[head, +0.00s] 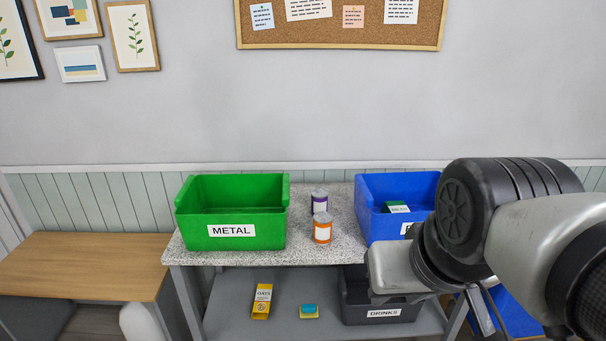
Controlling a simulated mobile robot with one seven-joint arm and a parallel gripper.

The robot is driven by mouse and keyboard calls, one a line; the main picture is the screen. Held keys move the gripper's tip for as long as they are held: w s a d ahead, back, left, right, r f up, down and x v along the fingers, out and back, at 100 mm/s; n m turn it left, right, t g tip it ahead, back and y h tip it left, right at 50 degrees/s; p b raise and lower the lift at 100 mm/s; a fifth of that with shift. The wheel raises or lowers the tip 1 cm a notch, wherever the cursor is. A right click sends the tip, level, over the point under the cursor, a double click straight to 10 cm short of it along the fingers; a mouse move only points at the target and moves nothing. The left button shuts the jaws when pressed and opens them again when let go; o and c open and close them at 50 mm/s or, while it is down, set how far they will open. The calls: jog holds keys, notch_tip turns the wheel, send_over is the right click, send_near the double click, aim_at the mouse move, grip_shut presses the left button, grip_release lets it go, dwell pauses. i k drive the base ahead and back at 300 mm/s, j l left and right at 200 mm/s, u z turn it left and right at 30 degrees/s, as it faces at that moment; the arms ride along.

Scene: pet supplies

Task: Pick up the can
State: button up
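Two cans stand upright on the speckled tabletop (335,252) between the green bin and the blue bin. The nearer can (322,233) has an orange and white label. The farther can (319,202) has a purple and white label and stands just behind it. Both have pale metal tops, and nothing holds them. My arm reaches in from the right, in front of the blue bin. I cannot make out gripper fingers in the head view.
A green bin (232,231) labelled METAL stands left of the cans. A blue bin (374,222) stands right, partly hidden by my arm. The lower shelf holds a yellow box (262,301), a small blue-and-yellow item (309,311) and a dark DRINKS bin (383,313). A wooden table (85,265) is at left.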

aim_at(323, 220)
jog(key=i+j, duration=0.1)
jog(key=i, duration=0.6)
jog(key=i+j, duration=0.15)
jog(key=i, duration=0.6)
